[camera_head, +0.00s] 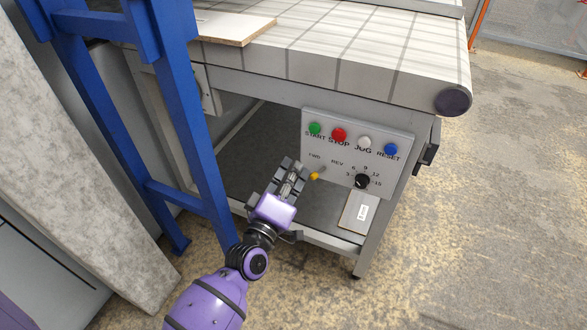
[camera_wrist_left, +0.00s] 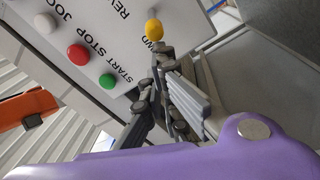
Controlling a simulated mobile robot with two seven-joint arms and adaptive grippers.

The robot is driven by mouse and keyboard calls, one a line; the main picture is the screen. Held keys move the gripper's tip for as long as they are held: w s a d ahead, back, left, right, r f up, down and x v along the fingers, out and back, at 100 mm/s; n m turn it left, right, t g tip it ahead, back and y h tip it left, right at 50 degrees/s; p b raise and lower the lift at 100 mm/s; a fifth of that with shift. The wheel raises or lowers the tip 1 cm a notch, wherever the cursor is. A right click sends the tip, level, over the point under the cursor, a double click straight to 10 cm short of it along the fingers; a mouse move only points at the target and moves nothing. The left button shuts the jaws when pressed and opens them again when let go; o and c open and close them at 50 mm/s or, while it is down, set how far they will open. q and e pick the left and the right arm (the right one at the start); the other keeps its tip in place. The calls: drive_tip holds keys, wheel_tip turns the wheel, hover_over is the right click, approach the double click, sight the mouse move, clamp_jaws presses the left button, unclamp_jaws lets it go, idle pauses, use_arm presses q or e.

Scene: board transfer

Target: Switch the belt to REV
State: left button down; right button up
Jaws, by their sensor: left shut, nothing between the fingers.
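The control panel (camera_head: 350,135) is a light plate on the front of the conveyor's frame. Its switch has a yellow-tipped lever (camera_head: 314,176) below the FWD and REV labels. The tip leans left, to the FWD side. In the left wrist view the yellow tip (camera_wrist_left: 154,28) is by the FWD label, just beyond the fingers. My left gripper (camera_head: 290,168) is shut and empty, in front of the panel's left edge and just left of the lever. In the left wrist view the fingers (camera_wrist_left: 160,70) appear close to the tip; I cannot tell whether they touch. My right gripper is not in view.
Above the lever are green (camera_head: 315,128), red (camera_head: 339,134), white (camera_head: 364,143) and blue (camera_head: 391,149) buttons. A black dial (camera_head: 362,181) is to its right. A blue post (camera_head: 190,120) stands left of my arm. A board (camera_head: 235,27) lies on the belt (camera_head: 350,60).

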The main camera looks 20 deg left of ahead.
use_arm(q)
drive_tip(key=shift+s+d+n+y+p, duration=0.2)
drive_tip(key=shift+n+y+p, duration=0.15)
drive_tip(key=shift+y, duration=0.15)
drive_tip(key=shift+s+d+n+y+p, duration=0.15)
drive_tip(key=shift+n+y+p, duration=0.15)
drive_tip(key=shift+y, duration=0.2)
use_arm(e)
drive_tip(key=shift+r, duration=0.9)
use_arm(q)
drive_tip(key=d+p, duration=0.1)
drive_tip(key=s+d+p, duration=0.1)
drive_tip(key=shift+s+d+p, duration=0.2)
drive_tip(key=shift+d+p, duration=0.15)
drive_tip(key=shift+d, duration=0.05)
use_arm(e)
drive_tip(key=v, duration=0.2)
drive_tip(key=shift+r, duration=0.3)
use_arm(q)
drive_tip(key=shift+a, duration=0.1)
